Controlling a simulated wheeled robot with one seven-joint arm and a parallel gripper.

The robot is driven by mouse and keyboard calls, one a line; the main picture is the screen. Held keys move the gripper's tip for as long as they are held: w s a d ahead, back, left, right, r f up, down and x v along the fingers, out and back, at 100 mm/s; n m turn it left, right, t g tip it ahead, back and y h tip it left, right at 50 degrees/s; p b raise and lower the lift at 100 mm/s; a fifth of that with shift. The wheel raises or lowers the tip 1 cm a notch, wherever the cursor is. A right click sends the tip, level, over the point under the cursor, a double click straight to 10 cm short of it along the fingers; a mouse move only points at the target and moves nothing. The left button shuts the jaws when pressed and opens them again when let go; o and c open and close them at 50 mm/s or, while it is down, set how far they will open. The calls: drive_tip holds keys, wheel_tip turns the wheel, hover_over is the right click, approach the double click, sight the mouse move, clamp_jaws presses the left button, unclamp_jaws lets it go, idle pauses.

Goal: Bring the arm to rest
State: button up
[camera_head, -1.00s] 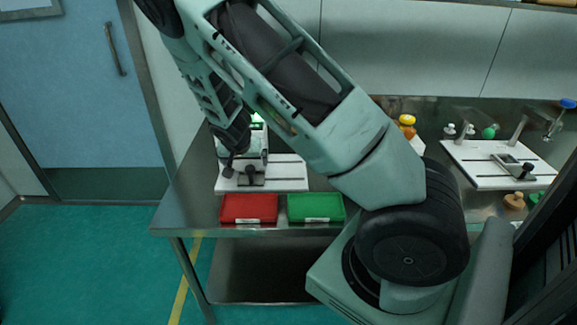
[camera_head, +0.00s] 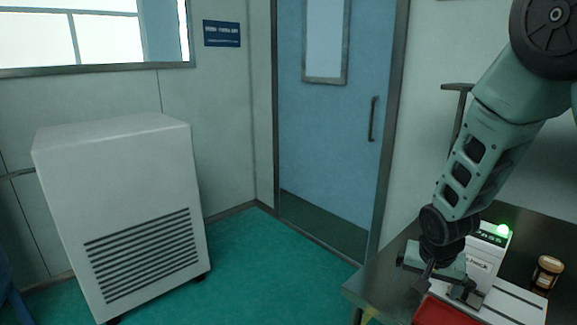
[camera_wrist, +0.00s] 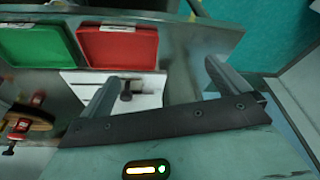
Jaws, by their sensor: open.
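My gripper (camera_head: 437,283) hangs at the end of my arm at the lower right of the head view, over the left part of the steel table (camera_head: 376,287). In the wrist view its two fingers (camera_wrist: 165,80) stand wide apart with nothing between them. My arm comes down from the upper right of the head view. A white device (camera_head: 487,262) with a lit green lamp stands just right of my gripper. In the wrist view a white board with a dark clamp knob (camera_wrist: 128,93) shows near the left finger.
A red tray (camera_wrist: 118,47) and a green tray (camera_wrist: 32,45) lie along the table edge. A brown jar (camera_head: 547,272) stands right of the device. A white cabinet unit (camera_head: 120,210) stands at the left. The floor (camera_head: 245,275) before the blue door (camera_head: 335,130) is clear.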

drive_tip(key=s+a+r+n+g+y, duration=0.1)
drive_tip(key=s+a+r+n, duration=0.15)
drive_tip(key=s+a, duration=0.2)
drive_tip(key=s+a+r+n+y, duration=0.1)
drive_tip(key=s+a+r+n, duration=0.15)
drive_tip(key=a, duration=0.35)
drive_tip(key=s+a+r+n, duration=0.2)
drive_tip(key=s+n, duration=0.1)
drive_tip(key=s, duration=0.3)
drive_tip(key=s+a+r+n+g, duration=0.1)
drive_tip(key=s+a+r+n, duration=0.1)
drive_tip(key=s, duration=0.4)
drive_tip(key=s+a+r+n+g, duration=0.1)
drive_tip(key=s+a+r+n, duration=0.2)
drive_tip(key=s, duration=0.4)
drive_tip(key=shift+a+n, duration=0.15)
drive_tip(key=shift+n, duration=0.15)
